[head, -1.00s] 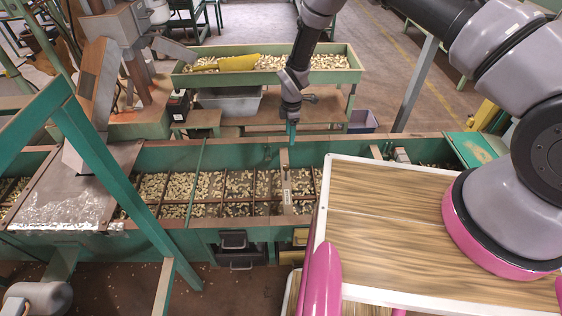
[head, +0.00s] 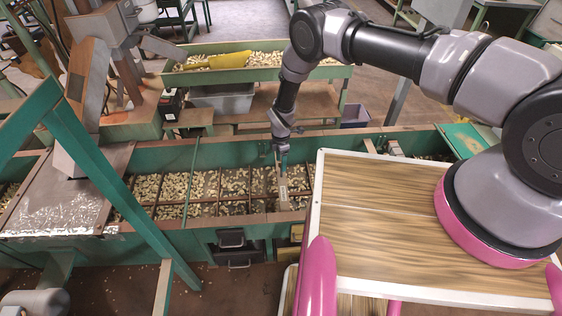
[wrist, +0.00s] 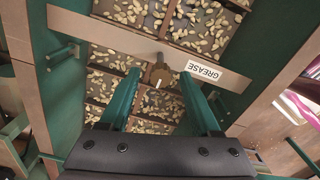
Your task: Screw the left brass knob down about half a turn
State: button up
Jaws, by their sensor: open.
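In the wrist view a brass knob (wrist: 160,76) sits at the edge of a flat cross bar (wrist: 110,36), beside a white label reading GREASE (wrist: 204,70). My gripper (wrist: 158,80) is open, with its green fingers apart on either side of the knob in the picture. I see no contact, and the height gap is hard to judge. In the head view my gripper (head: 282,165) points down over the hopper trough (head: 240,217) near the labelled bar (head: 283,194). The knob is too small or hidden to make out there. Only one knob shows in the wrist view.
Nuts lie in the gridded trough around the bar. A wood-topped white cart (head: 390,210) stands close on the right. A green post (head: 115,185) slants at the left. Behind is a green nut tray (head: 170,76) with a yellow scoop (head: 228,60).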

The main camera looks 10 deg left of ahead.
jog(key=shift+f, duration=0.1)
grip_shut()
